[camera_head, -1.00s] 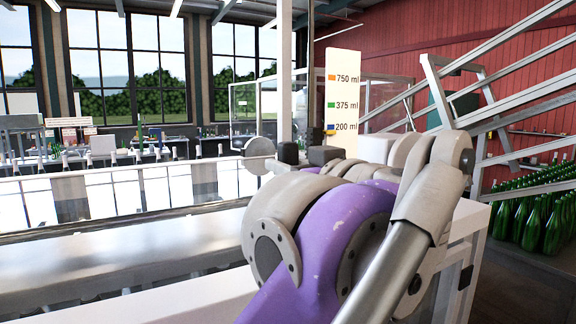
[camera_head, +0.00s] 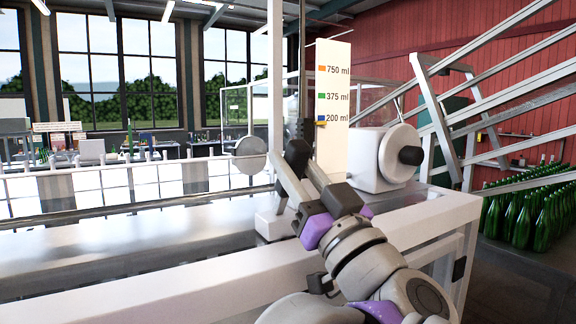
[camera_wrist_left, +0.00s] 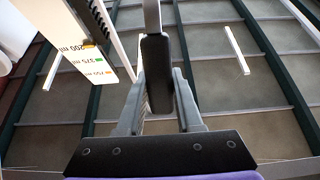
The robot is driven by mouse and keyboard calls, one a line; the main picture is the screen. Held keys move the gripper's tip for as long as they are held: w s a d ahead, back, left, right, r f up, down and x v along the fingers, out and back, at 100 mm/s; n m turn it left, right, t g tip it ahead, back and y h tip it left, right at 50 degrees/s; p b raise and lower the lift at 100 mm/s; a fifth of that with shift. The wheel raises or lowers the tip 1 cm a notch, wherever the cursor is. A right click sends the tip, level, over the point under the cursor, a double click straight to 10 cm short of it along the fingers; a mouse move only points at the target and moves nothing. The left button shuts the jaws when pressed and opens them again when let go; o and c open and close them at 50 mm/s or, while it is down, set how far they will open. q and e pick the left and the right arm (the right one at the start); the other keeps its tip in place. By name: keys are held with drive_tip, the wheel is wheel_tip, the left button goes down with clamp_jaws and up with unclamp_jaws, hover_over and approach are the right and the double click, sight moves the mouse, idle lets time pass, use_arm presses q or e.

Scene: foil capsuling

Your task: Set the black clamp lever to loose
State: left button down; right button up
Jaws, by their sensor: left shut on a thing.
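The black clamp lever (camera_head: 298,152) stands at the foot of the post beside the size scale, and its dark grip sits between my left fingers. My left gripper (camera_head: 296,168) is shut on it, coming from the lower right. In the left wrist view the lever's black grip (camera_wrist_left: 157,75) lies between the two grey fingers, with a grey rod beyond it. The fingers hide part of the lever, and its pivot is not clear. My right gripper is not in view.
A white scale board (camera_head: 334,100) marked 750, 375 and 200 ml stands behind, with a yellow pointer near 200 ml. A white housing (camera_head: 372,165) with a black knob (camera_head: 410,155) is close on the right. A silver disc (camera_head: 250,155) is left. Green bottles (camera_head: 525,215) stand far right.

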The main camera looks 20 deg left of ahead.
use_arm(q)
drive_tip(key=shift+s+d+f+y, duration=0.2)
drive_tip(key=shift+s+d+y, duration=0.05)
drive_tip(key=shift+y, duration=0.25)
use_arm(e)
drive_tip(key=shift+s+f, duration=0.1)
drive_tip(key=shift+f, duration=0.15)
use_arm(q)
drive_tip(key=c, duration=0.6)
unclamp_jaws()
drive_tip(key=shift+o, duration=0.2)
drive_tip(key=b+v, duration=0.2)
drive_tip(key=v, duration=0.9)
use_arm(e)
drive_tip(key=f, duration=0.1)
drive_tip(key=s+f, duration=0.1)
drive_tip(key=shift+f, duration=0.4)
use_arm(q)
drive_tip(key=shift+a, duration=0.1)
